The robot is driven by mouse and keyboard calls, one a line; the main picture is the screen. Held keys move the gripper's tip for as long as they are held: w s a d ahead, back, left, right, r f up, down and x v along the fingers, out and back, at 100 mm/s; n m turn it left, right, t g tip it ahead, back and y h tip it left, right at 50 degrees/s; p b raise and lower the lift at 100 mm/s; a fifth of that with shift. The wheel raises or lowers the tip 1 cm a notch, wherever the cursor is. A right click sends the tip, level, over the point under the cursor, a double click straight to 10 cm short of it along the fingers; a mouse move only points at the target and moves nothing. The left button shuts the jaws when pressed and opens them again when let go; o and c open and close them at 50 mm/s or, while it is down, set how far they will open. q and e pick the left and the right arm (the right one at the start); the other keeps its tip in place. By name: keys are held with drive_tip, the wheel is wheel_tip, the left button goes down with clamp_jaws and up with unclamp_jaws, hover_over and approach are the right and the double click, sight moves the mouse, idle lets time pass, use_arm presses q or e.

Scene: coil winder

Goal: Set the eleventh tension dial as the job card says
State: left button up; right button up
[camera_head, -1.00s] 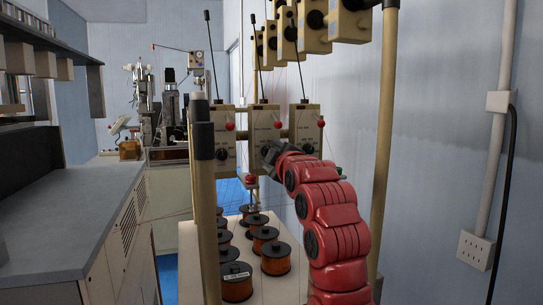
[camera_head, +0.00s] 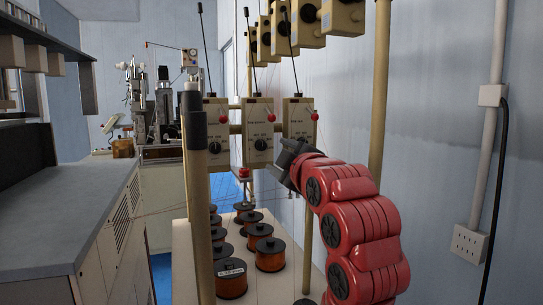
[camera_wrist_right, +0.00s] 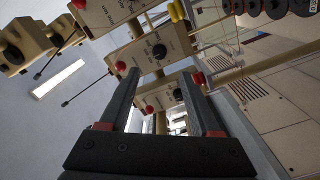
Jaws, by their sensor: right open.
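Three cream tension boxes hang in the lower row in the head view: a left box (camera_head: 215,125), a middle box (camera_head: 259,120) and a right box (camera_head: 299,115). I cannot tell which dial is the eleventh. My right gripper (camera_head: 282,160) is open and empty, just below and right of the middle dial. In the right wrist view, a dial (camera_wrist_right: 159,51) lies beyond the open fingers (camera_wrist_right: 158,80), apart from them. The job card and my left gripper are not in view.
Copper wire spools (camera_head: 269,255) stand on a pale shelf below the boxes. Upright posts (camera_head: 197,200) flank the boxes, and more boxes (camera_head: 309,25) hang above. Thin wires and rods run near the boxes. A grey bench (camera_head: 70,215) is at left.

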drive_tip(key=v, duration=0.7)
drive_tip(key=shift+b, duration=0.3)
